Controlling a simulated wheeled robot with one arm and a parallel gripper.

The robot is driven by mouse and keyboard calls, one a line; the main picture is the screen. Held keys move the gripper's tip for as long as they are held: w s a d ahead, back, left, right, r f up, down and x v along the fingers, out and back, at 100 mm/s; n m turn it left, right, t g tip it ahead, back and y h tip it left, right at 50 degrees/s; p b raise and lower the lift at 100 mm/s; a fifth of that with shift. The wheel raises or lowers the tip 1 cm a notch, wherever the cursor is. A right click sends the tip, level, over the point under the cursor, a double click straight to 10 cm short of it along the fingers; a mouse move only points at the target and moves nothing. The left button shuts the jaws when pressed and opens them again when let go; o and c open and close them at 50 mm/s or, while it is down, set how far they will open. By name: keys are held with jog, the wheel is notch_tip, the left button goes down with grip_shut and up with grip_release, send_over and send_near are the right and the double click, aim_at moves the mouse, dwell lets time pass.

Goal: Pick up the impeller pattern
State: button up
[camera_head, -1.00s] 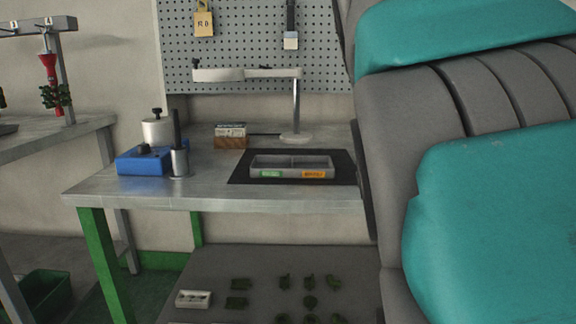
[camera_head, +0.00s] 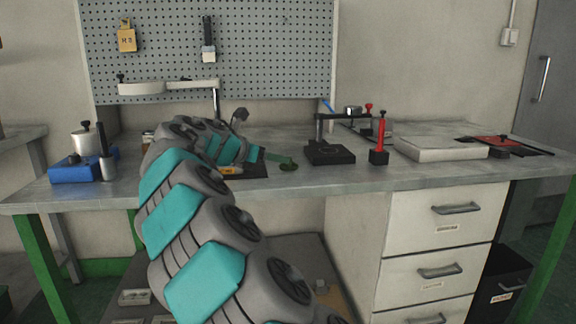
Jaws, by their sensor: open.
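My arm rises from the bottom of the head view and bends over the bench. My gripper (camera_head: 262,154) is at its far end, low over the bench and pointing right. It is open, though small and partly hidden by my arm. A small dark green piece with a round end (camera_head: 288,166), which looks like the impeller pattern, lies on the bench just right of my gripper. I cannot tell whether they touch.
A black press-like fixture (camera_head: 330,152) and a red-handled tool on a black base (camera_head: 379,157) stand to the right. A pale slab (camera_head: 440,149) lies beyond. A blue box (camera_head: 83,169) is at the left. The front of the bench is clear right of my arm.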

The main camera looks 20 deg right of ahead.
jog(key=x, duration=0.6)
jog(key=shift+w+r, duration=0.15)
jog(key=shift+r, duration=0.05)
grip_shut()
dwell(0.4)
